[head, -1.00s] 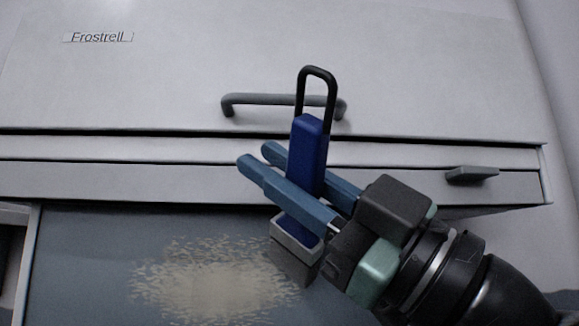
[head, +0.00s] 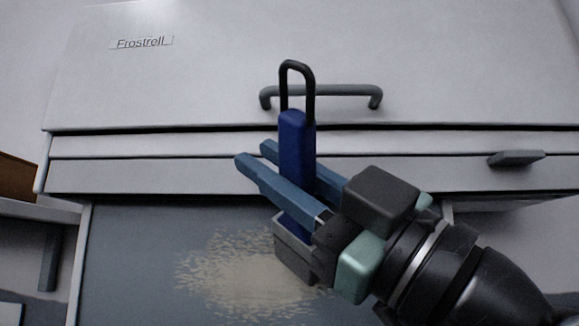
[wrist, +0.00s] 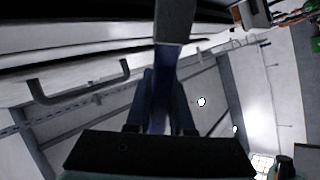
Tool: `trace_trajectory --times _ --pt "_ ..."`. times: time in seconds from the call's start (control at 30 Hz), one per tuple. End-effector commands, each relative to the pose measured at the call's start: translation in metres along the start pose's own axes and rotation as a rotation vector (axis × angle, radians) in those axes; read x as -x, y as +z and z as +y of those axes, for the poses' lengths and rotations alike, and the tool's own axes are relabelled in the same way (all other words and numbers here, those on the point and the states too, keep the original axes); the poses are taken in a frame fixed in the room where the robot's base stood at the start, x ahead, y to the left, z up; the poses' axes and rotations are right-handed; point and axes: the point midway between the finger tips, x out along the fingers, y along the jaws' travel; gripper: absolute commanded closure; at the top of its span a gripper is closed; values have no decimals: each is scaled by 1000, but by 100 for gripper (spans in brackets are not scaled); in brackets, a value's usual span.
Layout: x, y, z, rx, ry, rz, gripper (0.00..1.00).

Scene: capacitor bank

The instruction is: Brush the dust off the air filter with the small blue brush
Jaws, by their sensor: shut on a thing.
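The small blue brush (head: 296,150) is upright in my gripper (head: 252,155), with a black loop at its top and a grey head at its lower end. My gripper's two blue fingers are shut on its blue handle. The air filter (head: 130,260) is the dark grey panel below the cabinet's ledge. A patch of pale tan dust (head: 235,280) lies on it. The brush head is at the dust's upper right edge in the head view; whether it touches is unclear. In the wrist view, the brush (wrist: 163,75) runs up between the fingers to its grey head.
A pale cabinet front labelled Frostrell (head: 140,43) rises above, with a grey bar handle (head: 320,91) behind the brush loop. A grey latch (head: 516,158) sticks out at right. An open-looking grey compartment (head: 30,255) is at left.

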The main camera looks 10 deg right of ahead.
Motion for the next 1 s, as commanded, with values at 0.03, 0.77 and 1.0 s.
trace_trajectory --times 0.03,0.77,1.0 --pt "0 0 0 0 0 0 100" --pt "-24 2 -21 -1 -1 -1 100" --pt "-24 3 -21 -1 0 -2 100"
